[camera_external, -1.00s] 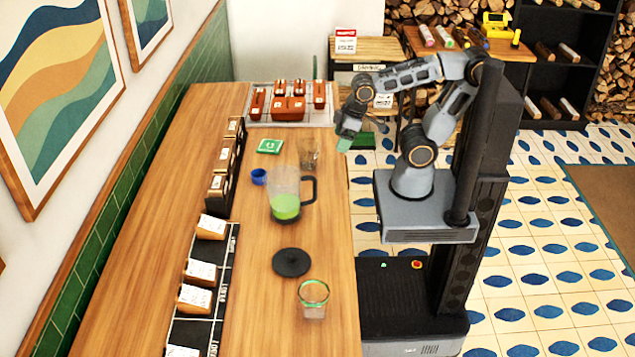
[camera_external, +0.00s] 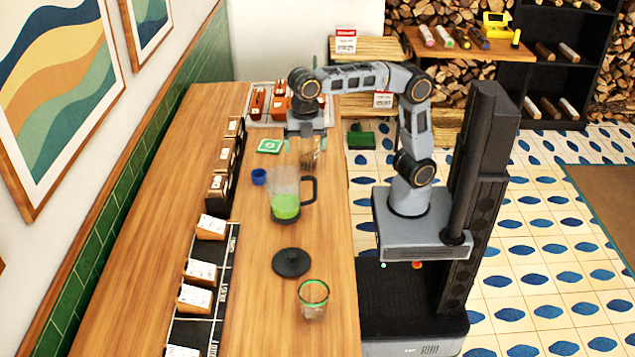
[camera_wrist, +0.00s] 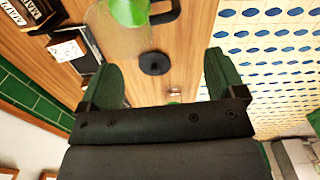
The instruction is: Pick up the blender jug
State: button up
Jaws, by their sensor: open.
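The blender jug (camera_external: 284,187) is a clear jug with a black handle and bright green liquid in its lower part. It stands upright on the wooden counter. It also shows at the top of the wrist view (camera_wrist: 128,14), cut off by the frame edge. My gripper (camera_external: 305,143) is open with green-tipped fingers pointing down, above the counter behind the jug and apart from it. A clear glass (camera_external: 309,156) stands just below and between the fingertips in the external view; I cannot tell whether they touch it. In the wrist view the gripper (camera_wrist: 160,85) fingers are spread wide.
A black lid (camera_external: 291,262) and a green-rimmed glass (camera_external: 313,298) stand in front of the jug. A small blue cup (camera_external: 259,176) and a green card (camera_external: 270,146) lie left. Dark boxes (camera_external: 219,192) line the wall. A rack of red-brown items (camera_external: 255,118) is behind.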

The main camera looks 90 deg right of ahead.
aim_at(293, 195)
jog(key=shift+n, duration=0.3)
notch_tip(293, 195, down, 8)
jog(key=shift+f+b, duration=0.25)
jog(key=shift+b, duration=0.65)
jog(key=shift+s+f+b, duration=0.15)
jog(key=shift+f+b, duration=0.1)
jog(key=shift+f, duration=1.1)
jog(key=shift+s+f+b, duration=0.1)
jog(key=shift+f+b, duration=0.1)
jog(key=shift+f, duration=1.15)
jog(key=shift+c, duration=0.2)
jog(key=c, duration=1.4)
jog(key=shift+r, duration=0.1)
jog(key=shift+c, duration=0.3)
jog(key=shift+r, duration=0.15)
